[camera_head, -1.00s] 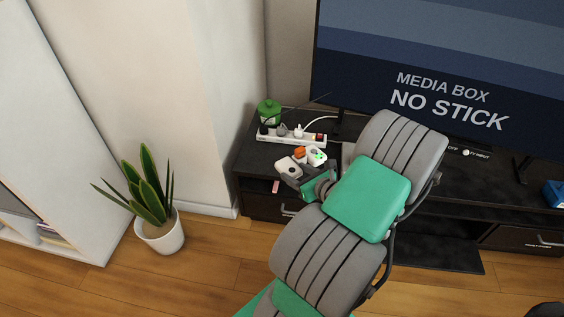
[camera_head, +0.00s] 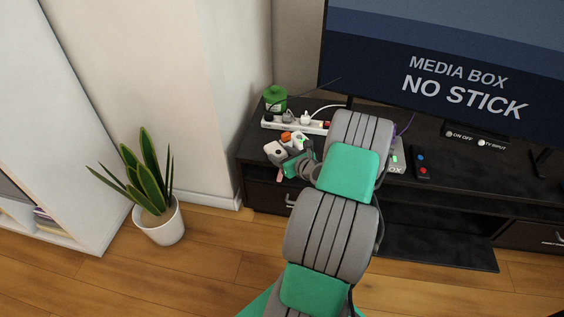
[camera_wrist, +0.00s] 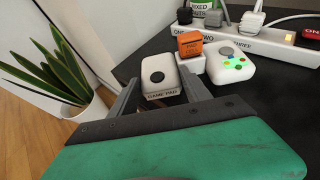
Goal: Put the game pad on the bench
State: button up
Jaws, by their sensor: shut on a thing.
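The game pad (camera_wrist: 161,77) is white, with a dark round stick and a "GAME PAD" label on its near grip. Its other grip (camera_wrist: 230,66) has a grey stick and lit coloured buttons, and an orange block (camera_wrist: 190,43) sits between the grips. My gripper (camera_wrist: 158,92) is shut on the near grip, with a finger on either side. In the head view the game pad (camera_head: 273,149) is at the left end of the dark bench (camera_head: 440,157), in front of the power strip. I cannot tell whether it touches the top. My arm hides part of the bench.
A white power strip (camera_head: 312,127) with plugs and a green jar (camera_head: 275,98) stand behind the pad. A remote (camera_head: 421,165) lies right of my arm, below the large screen (camera_head: 450,60). A potted plant (camera_head: 160,222) stands on the floor at left.

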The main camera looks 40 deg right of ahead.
jog(key=shift+f, duration=0.7)
jog(key=shift+f, duration=0.25)
jog(key=o, duration=1.5)
jog(key=shift+o, duration=0.2)
